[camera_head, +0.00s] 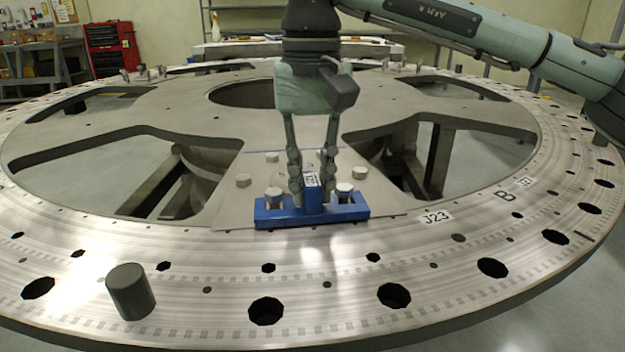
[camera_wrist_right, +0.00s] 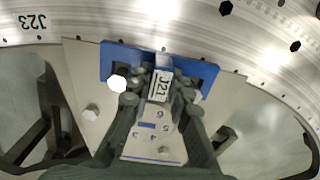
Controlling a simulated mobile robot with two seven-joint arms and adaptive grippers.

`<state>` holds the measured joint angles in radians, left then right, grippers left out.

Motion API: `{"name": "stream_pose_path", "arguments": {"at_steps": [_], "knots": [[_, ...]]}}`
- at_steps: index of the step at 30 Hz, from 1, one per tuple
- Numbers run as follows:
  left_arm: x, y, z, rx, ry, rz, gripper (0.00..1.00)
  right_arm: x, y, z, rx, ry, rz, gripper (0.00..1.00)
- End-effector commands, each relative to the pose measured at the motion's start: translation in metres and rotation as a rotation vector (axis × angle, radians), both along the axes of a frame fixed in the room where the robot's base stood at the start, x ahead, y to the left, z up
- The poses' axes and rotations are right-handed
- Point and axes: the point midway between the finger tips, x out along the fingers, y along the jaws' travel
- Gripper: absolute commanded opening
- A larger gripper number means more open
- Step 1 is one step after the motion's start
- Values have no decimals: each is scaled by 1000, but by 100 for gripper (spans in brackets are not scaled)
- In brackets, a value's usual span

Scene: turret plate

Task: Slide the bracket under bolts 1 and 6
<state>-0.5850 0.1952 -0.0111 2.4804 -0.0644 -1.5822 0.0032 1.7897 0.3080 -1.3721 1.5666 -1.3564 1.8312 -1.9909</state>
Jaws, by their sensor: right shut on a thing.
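The blue bracket (camera_head: 312,217) lies flat at the front edge of the trapezoid plate (camera_head: 232,212), on the turret ring. It also shows in the right wrist view (camera_wrist_right: 190,69). Two bolts, the left one (camera_head: 273,196) and the right one (camera_head: 344,191), stand at the bracket's two ends. Their heads overlap its blue edge; whether it sits fully under them I cannot tell. My right gripper (camera_head: 312,192) points down, shut on the bracket's raised middle block with a white label (camera_wrist_right: 161,86). The fingers hide part of the block. My left gripper is not in view.
More bolts (camera_head: 243,180) stand farther back on the plate. A dark grey cylinder (camera_head: 131,291) stands on the ring at front left. The ring has several open holes (camera_head: 266,311). Large cutouts (camera_head: 130,165) lie on both sides of the plate. The ring in front of the bracket is clear.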

Motion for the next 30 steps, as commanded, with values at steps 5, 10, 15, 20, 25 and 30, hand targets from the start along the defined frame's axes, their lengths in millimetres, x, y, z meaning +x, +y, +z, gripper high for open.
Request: {"name": "stream_pose_path", "arguments": {"at_steps": [5, 10, 15, 20, 25, 30], "knots": [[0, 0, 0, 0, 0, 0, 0, 1, 0, 0, 1, -1, 0, 0], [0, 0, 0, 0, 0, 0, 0, 1, 0, 1, 1, -1, 0, 0], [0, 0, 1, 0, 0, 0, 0, 2, 0, 1, 1, -1, 0, 0], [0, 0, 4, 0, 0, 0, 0, 5, 1, 1, 1, 0, -1, 0], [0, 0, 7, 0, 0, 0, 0, 10, 2, 0, 1, -1, 0, 0], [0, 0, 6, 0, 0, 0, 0, 11, 2, -1, 1, -1, 0, 0]]}}
